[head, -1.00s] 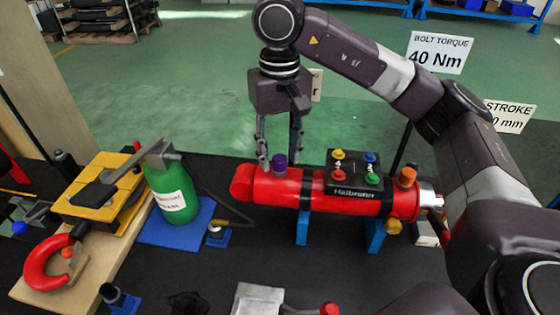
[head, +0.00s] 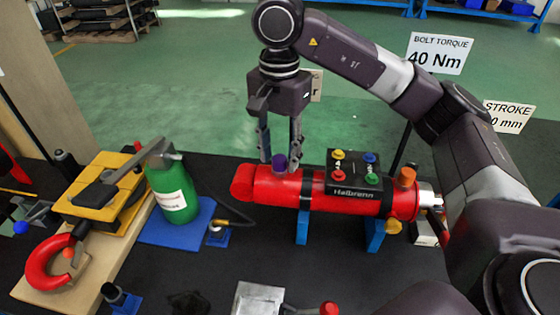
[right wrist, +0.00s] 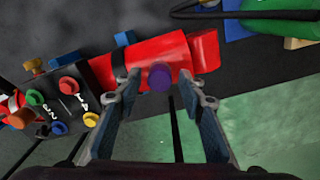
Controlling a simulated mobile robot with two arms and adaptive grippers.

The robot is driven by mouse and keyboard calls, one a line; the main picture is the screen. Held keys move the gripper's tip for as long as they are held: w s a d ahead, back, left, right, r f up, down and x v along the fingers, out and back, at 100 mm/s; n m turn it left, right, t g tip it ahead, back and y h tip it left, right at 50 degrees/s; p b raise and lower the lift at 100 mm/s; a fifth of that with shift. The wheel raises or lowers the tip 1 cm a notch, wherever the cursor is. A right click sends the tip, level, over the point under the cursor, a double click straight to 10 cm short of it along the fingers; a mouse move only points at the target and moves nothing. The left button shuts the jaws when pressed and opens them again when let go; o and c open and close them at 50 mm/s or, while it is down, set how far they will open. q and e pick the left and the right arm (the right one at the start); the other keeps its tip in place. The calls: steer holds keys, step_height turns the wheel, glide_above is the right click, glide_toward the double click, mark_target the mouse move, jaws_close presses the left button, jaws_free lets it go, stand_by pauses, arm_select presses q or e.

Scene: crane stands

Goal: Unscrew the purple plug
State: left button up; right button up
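The purple plug (head: 279,161) sits upright on top of the red cylinder (head: 268,186), towards its left end. My right gripper (head: 279,158) points down over the cylinder, with one finger on each side of the plug. It is open. In the right wrist view the plug (right wrist: 159,78) lies between the two fingertips (right wrist: 159,84), with a gap showing on both sides. I cannot tell how far the fingertips are above the cylinder. My left gripper is not in view.
The cylinder rests on blue stands (head: 302,226). A black block with coloured caps (head: 353,173) and an orange plug (head: 406,177) sit on it to the right. A green bottle (head: 172,187) stands at left on a blue mat (head: 163,233), near a red hook (head: 43,268).

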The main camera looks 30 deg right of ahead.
steer(key=m, duration=0.5)
steer(key=shift+m, duration=0.3)
steer(key=shift+c, duration=0.7)
jaws_close()
steer(key=shift+r, duration=0.15)
steer(key=n, duration=0.5)
